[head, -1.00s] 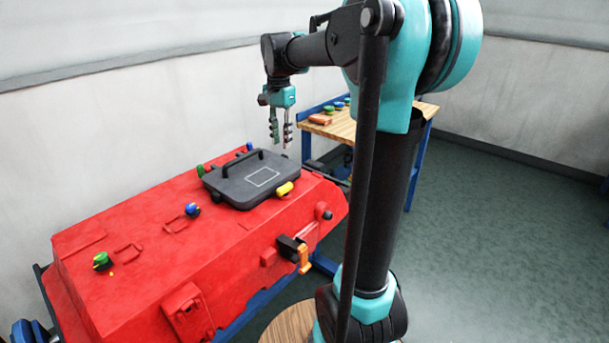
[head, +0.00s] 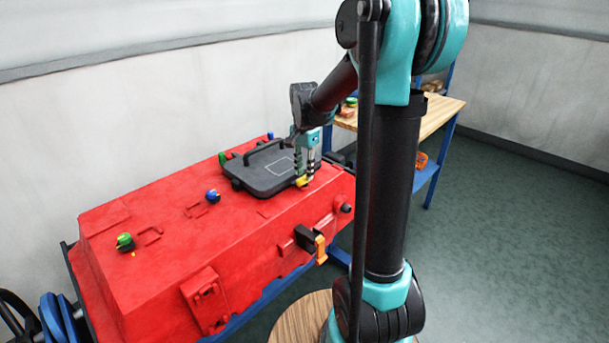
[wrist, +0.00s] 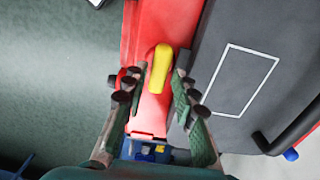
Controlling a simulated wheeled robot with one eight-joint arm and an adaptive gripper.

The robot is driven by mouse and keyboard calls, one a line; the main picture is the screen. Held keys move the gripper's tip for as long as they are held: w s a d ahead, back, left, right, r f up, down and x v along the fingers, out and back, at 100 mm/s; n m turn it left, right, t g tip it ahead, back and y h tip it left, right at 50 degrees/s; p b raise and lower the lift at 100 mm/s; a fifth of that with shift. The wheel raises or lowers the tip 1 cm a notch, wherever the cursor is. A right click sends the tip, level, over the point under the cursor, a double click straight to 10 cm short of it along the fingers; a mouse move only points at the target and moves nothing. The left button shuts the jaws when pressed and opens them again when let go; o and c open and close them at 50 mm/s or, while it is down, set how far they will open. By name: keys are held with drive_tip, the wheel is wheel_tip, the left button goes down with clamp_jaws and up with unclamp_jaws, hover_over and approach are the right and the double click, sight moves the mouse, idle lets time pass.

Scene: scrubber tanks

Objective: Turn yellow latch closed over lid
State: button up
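The yellow latch (head: 302,181) is at the front right edge of the dark grey lid (head: 262,186) on the red tank (head: 165,215). In the wrist view the yellow latch (wrist: 159,68) lies on the red strip beside the lid (wrist: 240,45), roughly parallel to its edge. My gripper (head: 305,178) is lowered at the latch. In the wrist view my gripper (wrist: 155,90) has its two fingers apart, one on each side of the latch's near end. I cannot tell whether either finger touches it. The latch is partly hidden by the fingers in the head view.
A green knob (head: 125,242) and a blue knob (head: 212,196) stand on the tank top. An orange-handled black fitting (head: 312,243) juts from its front. A wooden table (head: 440,112) stands behind. The lid's black handle (head: 262,150) rises at its back.

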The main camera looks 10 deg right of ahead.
drive_tip(key=shift+f, duration=0.95)
clamp_jaws()
